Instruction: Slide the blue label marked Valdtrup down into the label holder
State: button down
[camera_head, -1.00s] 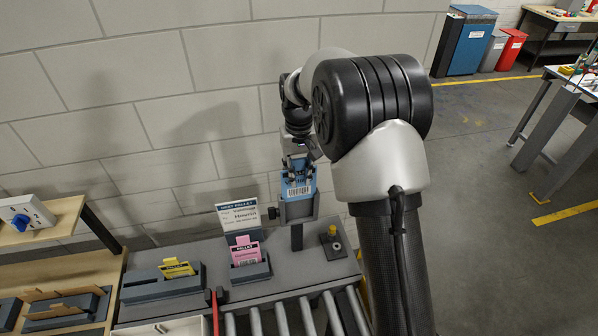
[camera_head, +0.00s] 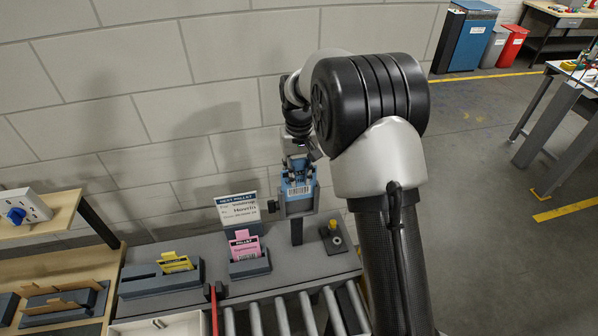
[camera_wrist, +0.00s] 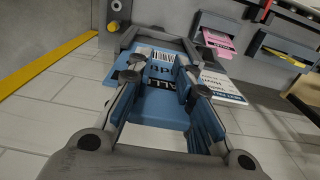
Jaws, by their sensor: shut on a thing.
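My gripper (camera_head: 297,163) is shut on the blue label (camera_head: 298,190), which hangs below it with its barcode end down. In the wrist view the fingers (camera_wrist: 161,76) grip the label (camera_wrist: 156,64) near its dark band; its lettering is only partly readable. The label holder (camera_head: 298,210) is a dark grey U-shaped frame on a post, directly beneath my gripper. In the wrist view the frame (camera_wrist: 126,38) surrounds the label's barcode end. The label's lower end appears at or between the holder's sides; how deep it sits I cannot tell.
A pink label (camera_head: 243,243) and a yellow label (camera_head: 174,261) stand in dark trays left of the post. A white order card (camera_head: 237,209) stands behind the pink one. Rollers (camera_head: 282,316) run in front.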

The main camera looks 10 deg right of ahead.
aim_at(299, 160)
jog(key=shift+f+b, duration=1.8)
jog(key=shift+f, duration=1.15)
jog(key=c, duration=1)
grip_release()
jog(key=shift+c, duration=0.2)
jog(key=shift+r, duration=0.1)
notch_tip(299, 160, up, 12)
jog(key=shift+s, duration=0.1)
